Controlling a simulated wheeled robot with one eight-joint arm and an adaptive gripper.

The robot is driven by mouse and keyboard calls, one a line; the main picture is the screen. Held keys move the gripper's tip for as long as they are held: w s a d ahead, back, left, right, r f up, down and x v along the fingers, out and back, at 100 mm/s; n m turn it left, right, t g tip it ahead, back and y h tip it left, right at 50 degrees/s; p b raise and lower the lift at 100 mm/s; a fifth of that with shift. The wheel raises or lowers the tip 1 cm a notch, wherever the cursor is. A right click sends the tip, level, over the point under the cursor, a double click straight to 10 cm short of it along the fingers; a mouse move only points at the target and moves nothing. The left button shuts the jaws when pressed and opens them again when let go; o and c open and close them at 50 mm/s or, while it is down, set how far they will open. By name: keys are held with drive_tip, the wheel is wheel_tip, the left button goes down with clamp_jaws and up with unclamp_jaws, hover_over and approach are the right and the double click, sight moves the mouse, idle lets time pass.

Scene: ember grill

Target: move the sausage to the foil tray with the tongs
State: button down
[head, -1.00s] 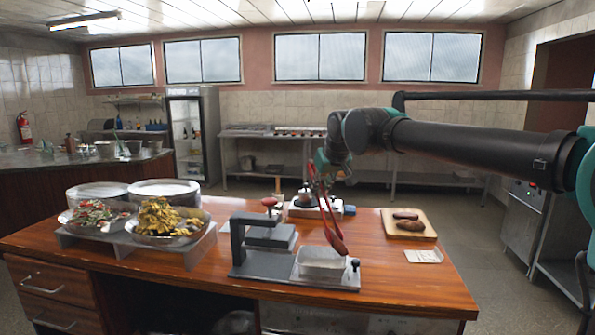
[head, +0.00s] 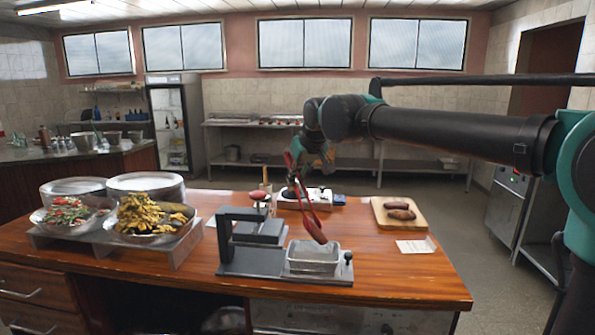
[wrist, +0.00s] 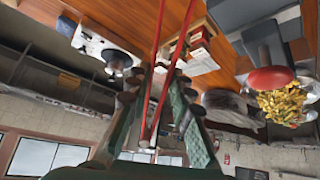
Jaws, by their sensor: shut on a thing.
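The red tongs (head: 309,205) hang tilted from my gripper (head: 297,172), which is shut on them near their upper part. In the wrist view the red tong arms (wrist: 169,70) run between the fingers of my gripper (wrist: 157,88). A dark brownish-red piece shows at the lower end of the tongs, above the foil tray (head: 313,265); I cannot tell whether it is a sausage or the tong tips. The tray looks empty and sits on the dark stand's base. Two brown sausages (head: 402,213) lie on a wooden board (head: 386,222) at the right.
A dark press-like stand (head: 226,237) rises left of the tray. A small white appliance (head: 320,200) stands behind. Bowls of food (head: 147,240) sit on a metal rack at the left. A white card (head: 414,246) lies before the board; wood around it is clear.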

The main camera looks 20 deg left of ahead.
sight(298, 196)
drive_tip(key=shift+f, duration=3.4)
drive_tip(key=c, duration=1.7)
unclamp_jaws()
drive_tip(key=shift+r, duration=0.1)
wheel_tip(298, 196, up, 10)
drive_tip(key=shift+f, duration=0.1)
